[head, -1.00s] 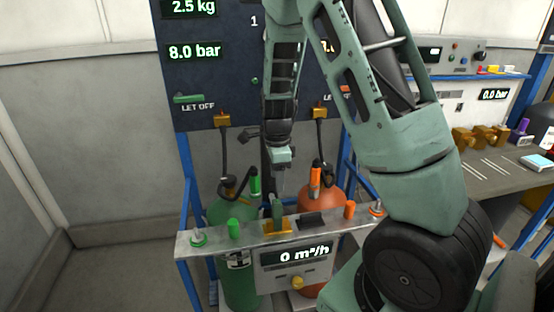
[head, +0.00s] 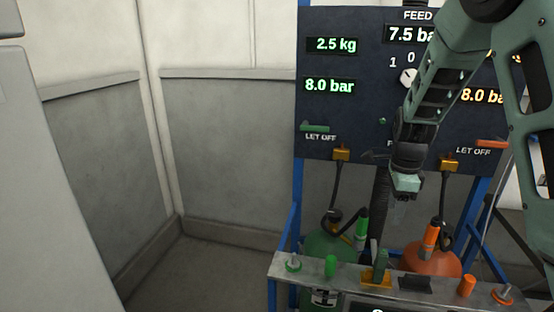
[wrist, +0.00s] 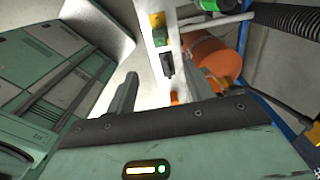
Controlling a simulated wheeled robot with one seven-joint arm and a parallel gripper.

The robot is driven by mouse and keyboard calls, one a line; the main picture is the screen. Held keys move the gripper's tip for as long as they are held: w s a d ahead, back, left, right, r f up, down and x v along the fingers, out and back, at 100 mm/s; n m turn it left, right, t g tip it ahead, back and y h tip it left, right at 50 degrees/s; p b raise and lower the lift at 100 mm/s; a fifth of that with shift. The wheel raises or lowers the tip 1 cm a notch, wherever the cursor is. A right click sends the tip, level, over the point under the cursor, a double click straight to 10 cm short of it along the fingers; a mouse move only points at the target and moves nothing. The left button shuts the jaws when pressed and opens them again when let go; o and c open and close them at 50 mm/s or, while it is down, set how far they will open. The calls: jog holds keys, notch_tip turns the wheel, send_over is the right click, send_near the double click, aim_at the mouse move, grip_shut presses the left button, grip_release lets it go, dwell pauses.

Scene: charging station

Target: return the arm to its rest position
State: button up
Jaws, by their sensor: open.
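My arm comes down from the top right in the head view. My gripper (head: 398,212) hangs pointing down above the metal shelf (head: 340,272) of the charging station, in front of the dark panel (head: 345,120). In the wrist view my gripper (wrist: 161,72) shows two fingers spread apart with nothing between them. The shelf's narrow top, with a yellow holder (wrist: 158,20), lies beyond the fingertips. The gripper appears apart from the shelf and the bottles.
A green bottle (head: 331,247) and an orange bottle (head: 432,260) stand behind the shelf. Dark hoses (head: 338,185) hang from the panel. Green and orange caps line the shelf. A pale block fills the left edge. The floor by the wall corner is clear.

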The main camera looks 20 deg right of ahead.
jog(key=s+a+r+n, duration=0.1)
jog(key=s+a+n, duration=0.2)
jog(key=a+n, duration=0.3)
jog(key=s+a+r+n+y, duration=0.1)
jog(key=s+a+n, duration=0.1)
jog(key=a+n, duration=0.5)
jog(key=s+a+r+n, duration=0.1)
jog(key=s+a+n, duration=0.2)
jog(key=a, duration=0.6)
jog(key=s+a+n, duration=0.4)
jog(key=s+n, duration=0.3)
jog(key=n, duration=0.1)
jog(key=s+a+r+n, duration=0.1)
jog(key=s+a+n, duration=0.4)
jog(key=s+n, duration=0.2)
jog(key=shift+s+r+n, duration=0.25)
jog(key=shift+s+n, duration=0.1)
jog(key=shift+n, duration=0.25)
